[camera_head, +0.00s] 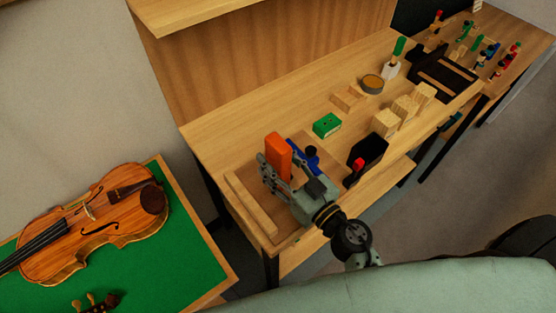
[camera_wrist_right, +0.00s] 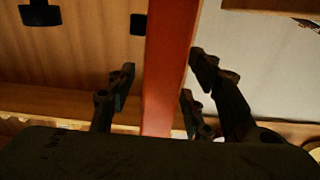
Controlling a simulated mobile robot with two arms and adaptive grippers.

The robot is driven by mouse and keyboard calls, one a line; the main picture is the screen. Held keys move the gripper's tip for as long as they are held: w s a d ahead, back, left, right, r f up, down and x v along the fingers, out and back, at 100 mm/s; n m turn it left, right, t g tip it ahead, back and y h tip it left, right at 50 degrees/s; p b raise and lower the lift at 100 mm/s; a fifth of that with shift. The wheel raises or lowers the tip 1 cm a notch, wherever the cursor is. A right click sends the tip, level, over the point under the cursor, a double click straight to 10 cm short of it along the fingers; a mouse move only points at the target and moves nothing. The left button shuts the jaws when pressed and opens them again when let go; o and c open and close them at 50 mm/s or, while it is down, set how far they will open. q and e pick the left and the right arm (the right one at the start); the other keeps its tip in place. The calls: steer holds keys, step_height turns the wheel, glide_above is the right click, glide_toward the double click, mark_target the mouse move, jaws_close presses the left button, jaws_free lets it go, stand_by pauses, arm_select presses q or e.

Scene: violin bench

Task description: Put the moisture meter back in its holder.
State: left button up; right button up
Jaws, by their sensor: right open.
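An orange upright block, which looks like the moisture meter (camera_head: 278,150), stands at the near left end of the bench. It also shows in the right wrist view as a tall orange-red bar (camera_wrist_right: 168,75). My right gripper (camera_head: 271,170) is open, with its fingers on either side of the orange meter. In the right wrist view the gripper (camera_wrist_right: 164,85) has the bar between its fingers, and a gap shows at least on the left side. A black open box (camera_head: 367,151) stands to the right; I cannot tell whether it is the holder. The meter's foot is hidden. My left gripper is not in view.
A blue item (camera_head: 311,163) sits right behind my gripper. A green box (camera_head: 326,125), wooden blocks (camera_head: 385,122) and a round tin (camera_head: 372,84) stand farther along the bench. A violin (camera_head: 95,222) lies on a green-topped table (camera_head: 190,262) at left.

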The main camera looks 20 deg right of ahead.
mark_target(278, 151)
steer(key=shift+c, duration=0.4)
jaws_close()
steer(key=shift+r, duration=0.15)
steer(key=shift+r+p, duration=0.3)
step_height(278, 151, up, 4)
steer(key=p, duration=0.3)
steer(key=shift+f, duration=0.2)
steer(key=s+d+r, duration=0.6)
steer(key=s+d, duration=0.1)
steer(key=s, duration=0.1)
steer(key=f+m+h+b, duration=0.1)
steer(key=h+b, duration=0.1)
steer(key=f+m+h+b, duration=0.1)
steer(key=h, duration=0.1)
steer(key=a+f+m+t+h+b, duration=0.1)
steer(key=f+m+h+b, duration=0.1)
steer(key=shift+s+b, duration=0.35)
